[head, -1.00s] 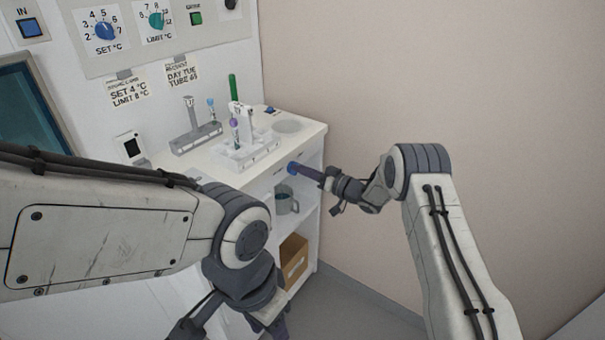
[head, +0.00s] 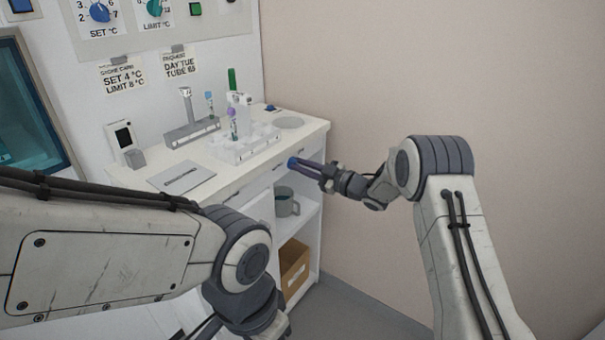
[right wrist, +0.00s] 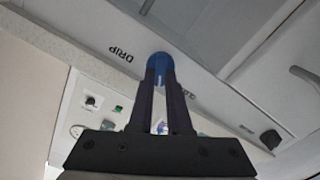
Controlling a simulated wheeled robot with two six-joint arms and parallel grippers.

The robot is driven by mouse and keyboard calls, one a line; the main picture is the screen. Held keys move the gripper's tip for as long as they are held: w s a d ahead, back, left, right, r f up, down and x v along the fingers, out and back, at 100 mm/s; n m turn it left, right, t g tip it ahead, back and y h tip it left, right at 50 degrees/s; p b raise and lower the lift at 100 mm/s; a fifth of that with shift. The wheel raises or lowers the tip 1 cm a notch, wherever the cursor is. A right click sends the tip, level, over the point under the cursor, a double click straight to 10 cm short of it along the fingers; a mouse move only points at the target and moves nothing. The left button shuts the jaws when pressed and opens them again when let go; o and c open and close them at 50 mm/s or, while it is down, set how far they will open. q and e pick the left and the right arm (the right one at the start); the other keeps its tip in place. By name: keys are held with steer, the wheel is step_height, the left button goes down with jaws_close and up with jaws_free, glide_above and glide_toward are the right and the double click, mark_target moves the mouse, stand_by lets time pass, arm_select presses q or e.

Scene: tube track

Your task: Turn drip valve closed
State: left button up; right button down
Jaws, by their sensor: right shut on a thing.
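The drip valve is a small blue knob (head: 292,162) on the front edge of the white counter. My right gripper (head: 299,163) reaches it from the right and is shut on it. In the right wrist view the blue knob (right wrist: 159,65) sits between the two dark fingertips (right wrist: 160,76), beside the printed word DRIP (right wrist: 121,53). The knob's exact turn angle cannot be read. My left arm comes in from the left, and its fingers are out of the head view at the bottom.
A white tube rack (head: 245,146) and a grey stand (head: 192,132) are on the counter (head: 222,172). A grey mug (head: 286,203) stands on the shelf below the knob, with a cardboard box (head: 294,262) lower down. A plain wall is at the right.

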steer(key=shift+f+n+b, duration=0.1)
steer(key=shift+n+b, duration=0.75)
steer(key=shift+n, duration=0.15)
steer(key=c, duration=0.9)
jaws_free()
steer(key=shift+o, duration=0.2)
steer(key=v, duration=1)
steer(key=shift+s+d, duration=0.2)
